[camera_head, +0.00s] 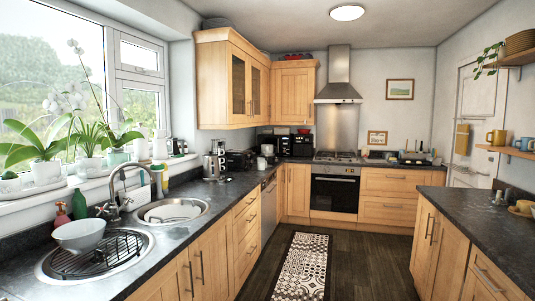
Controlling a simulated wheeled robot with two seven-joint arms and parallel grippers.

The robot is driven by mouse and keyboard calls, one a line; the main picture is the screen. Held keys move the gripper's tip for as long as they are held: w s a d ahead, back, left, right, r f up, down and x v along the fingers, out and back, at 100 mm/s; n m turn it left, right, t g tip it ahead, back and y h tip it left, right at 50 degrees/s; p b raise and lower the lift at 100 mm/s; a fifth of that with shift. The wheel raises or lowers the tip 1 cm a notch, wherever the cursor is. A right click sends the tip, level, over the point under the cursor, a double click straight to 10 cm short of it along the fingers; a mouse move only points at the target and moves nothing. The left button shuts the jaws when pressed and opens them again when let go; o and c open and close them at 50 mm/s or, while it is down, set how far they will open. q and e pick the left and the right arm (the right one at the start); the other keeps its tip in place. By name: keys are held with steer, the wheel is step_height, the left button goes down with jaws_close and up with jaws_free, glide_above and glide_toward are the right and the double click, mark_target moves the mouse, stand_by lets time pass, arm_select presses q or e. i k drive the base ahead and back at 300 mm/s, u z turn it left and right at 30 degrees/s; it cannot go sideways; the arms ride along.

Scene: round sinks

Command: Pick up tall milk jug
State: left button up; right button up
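Neither of my grippers is in view. I cannot surely tell which thing is the tall milk jug. White upright vessels (160,147) stand on the windowsill at the left, too small to make out clearly. A shiny metallic vessel (210,166) stands on the left counter past the sinks, beside dark appliances.
A dark counter (230,186) runs along the left with two round sinks. A white bowl (80,235) sits on a rack (97,257) at the nearer sink. A tap (126,188) rises between them. Another counter (480,222) is at right. The floor between, with a patterned rug (302,267), is clear.

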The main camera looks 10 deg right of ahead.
mark_target(262, 163)
steer(key=z, duration=0.55)
steer(key=i, duration=2.1)
steer(key=z, duration=0.45)
steer(key=i, duration=2.35)
steer(key=u, duration=1.2)
steer(key=i, duration=1.95)
steer(key=u, duration=1.05)
